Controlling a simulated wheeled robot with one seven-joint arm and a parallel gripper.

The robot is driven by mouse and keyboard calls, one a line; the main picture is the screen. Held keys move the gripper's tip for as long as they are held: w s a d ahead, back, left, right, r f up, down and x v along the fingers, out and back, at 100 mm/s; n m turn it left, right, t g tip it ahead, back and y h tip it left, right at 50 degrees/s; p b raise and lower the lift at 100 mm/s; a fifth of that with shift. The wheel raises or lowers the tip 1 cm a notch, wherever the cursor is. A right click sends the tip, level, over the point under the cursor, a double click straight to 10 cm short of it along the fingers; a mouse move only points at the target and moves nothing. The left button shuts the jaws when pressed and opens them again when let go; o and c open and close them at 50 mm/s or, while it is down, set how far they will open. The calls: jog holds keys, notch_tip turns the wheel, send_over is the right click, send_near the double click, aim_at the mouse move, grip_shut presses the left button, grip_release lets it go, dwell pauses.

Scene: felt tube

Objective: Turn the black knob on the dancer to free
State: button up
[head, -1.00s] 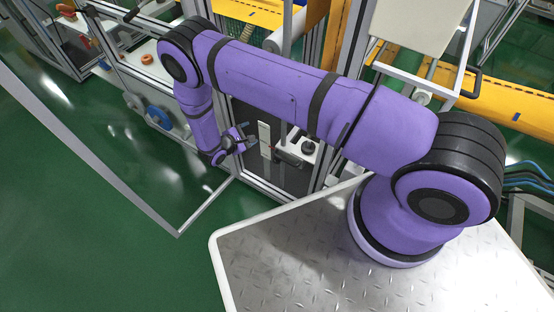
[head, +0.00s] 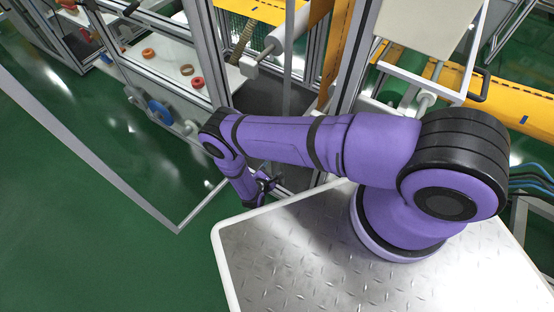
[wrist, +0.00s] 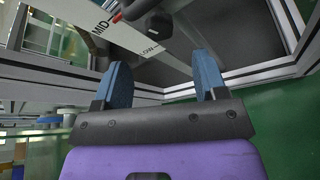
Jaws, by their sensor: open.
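In the wrist view my gripper (wrist: 162,68) is open, its two blue fingers apart with nothing between them. Beyond the fingertips is a white scale plate (wrist: 122,40) marked MID and LOW, with a red pointer (wrist: 117,17) at its edge. A dark rounded piece (wrist: 159,25) stands by the scale, ahead of the fingers and apart from them. I cannot tell whether it is the black knob. In the head view my gripper (head: 266,187) is low beside the machine frame, and my arm covers the place where the white block with the knob showed.
Aluminium frame bars (wrist: 240,78) run close past the fingertips in the wrist view. In the head view a shelf (head: 172,70) holds orange and red rings, and a blue wheel (head: 160,113) is below it. Green floor (head: 90,230) is open at the left.

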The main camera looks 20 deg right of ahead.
jog(key=x, duration=0.8)
jog(key=shift+w, duration=0.15)
jog(key=shift+c, duration=0.3)
jog(key=c, duration=0.9)
